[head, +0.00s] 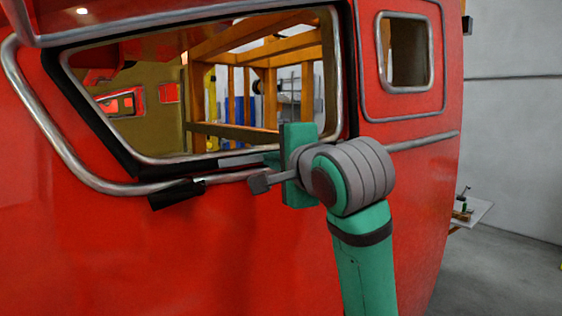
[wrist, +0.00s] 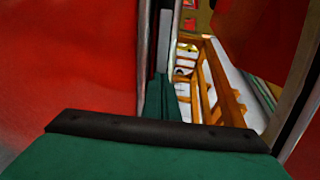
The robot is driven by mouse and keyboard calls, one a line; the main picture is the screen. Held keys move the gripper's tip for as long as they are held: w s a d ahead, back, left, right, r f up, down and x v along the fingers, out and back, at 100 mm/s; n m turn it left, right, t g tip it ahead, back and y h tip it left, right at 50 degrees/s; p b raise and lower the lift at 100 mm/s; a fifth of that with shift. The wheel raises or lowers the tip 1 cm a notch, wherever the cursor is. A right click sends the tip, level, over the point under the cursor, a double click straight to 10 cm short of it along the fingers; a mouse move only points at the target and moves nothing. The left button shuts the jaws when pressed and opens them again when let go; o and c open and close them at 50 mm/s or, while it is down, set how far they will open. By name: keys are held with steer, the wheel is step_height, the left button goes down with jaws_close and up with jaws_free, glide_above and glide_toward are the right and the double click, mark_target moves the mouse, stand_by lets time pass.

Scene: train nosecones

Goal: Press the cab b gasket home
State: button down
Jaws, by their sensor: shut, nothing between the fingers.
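The red cab (head: 230,250) fills most of the head view. Its large window opening has a silver inner trim and a black gasket (head: 88,108), seen along the left edge and at the right edge (head: 348,60). A short black piece (head: 177,194) sticks out below the lower left sill; I cannot tell whether it is a loose part of the gasket. My gripper (head: 224,161) is shut and empty, its fingers pointing left along the lower sill. Whether they touch it is unclear. In the wrist view the shut fingers (wrist: 163,48) lie beside silver trim. My wrist hides the lower right corner.
A silver rail (head: 60,160) curves around the window's left and lower sides. A smaller framed window (head: 409,50) is at the upper right. Orange-brown framework (head: 262,52) shows through the opening. Grey floor (head: 500,280) lies open at the right, near a small white table (head: 470,212).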

steer(key=shift+w+a, duration=0.15)
steer(key=shift+w, duration=0.25)
steer(key=shift+x, duration=0.95)
steer(key=shift+a, duration=0.1)
steer(key=v, duration=1.4)
steer(key=shift+s+d, duration=0.2)
steer(key=shift+d, duration=0.15)
